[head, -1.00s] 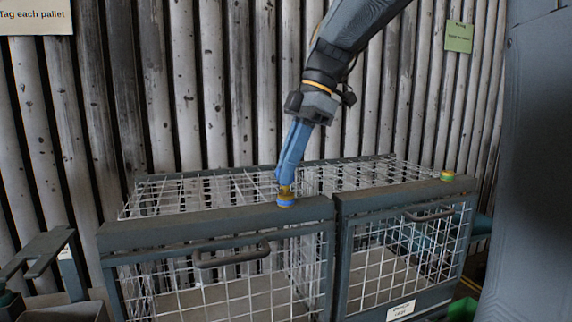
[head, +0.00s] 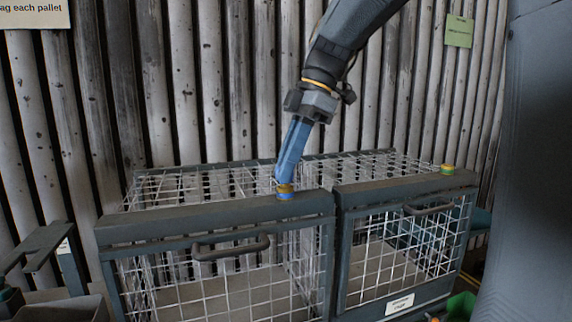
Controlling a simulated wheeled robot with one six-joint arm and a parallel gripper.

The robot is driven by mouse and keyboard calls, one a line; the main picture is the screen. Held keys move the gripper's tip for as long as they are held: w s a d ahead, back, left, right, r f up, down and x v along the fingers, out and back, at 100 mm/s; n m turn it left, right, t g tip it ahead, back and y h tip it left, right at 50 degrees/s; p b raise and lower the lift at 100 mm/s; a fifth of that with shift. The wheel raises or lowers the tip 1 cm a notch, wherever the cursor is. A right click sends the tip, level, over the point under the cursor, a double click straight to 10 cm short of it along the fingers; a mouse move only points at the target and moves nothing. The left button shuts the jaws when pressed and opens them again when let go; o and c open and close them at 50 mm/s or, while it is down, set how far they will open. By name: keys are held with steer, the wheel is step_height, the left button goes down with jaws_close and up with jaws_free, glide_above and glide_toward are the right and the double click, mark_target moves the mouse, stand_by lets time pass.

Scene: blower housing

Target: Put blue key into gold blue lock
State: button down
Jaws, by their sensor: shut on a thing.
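The gold and blue lock (head: 285,194) sits on the top front beam of the left cage, near that beam's right end. It is a small round piece, blue below with gold above. My gripper (head: 284,181) points down with its long blue fingers shut, and the fingertips are right at the top of the lock. The blue key between the fingers is hidden or cannot be told apart from the blue fingers. I cannot tell from this view how deep the key sits in the lock.
A second lock, green and yellow (head: 446,169), sits on the right cage's (head: 404,196) top beam. The left cage (head: 212,216) has wire mesh and a front handle (head: 231,247). A ribbed wall (head: 220,90) stands behind. A grey frame (head: 42,245) is at the lower left.

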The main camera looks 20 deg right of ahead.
steer(key=c, duration=1.7)
jaws_free()
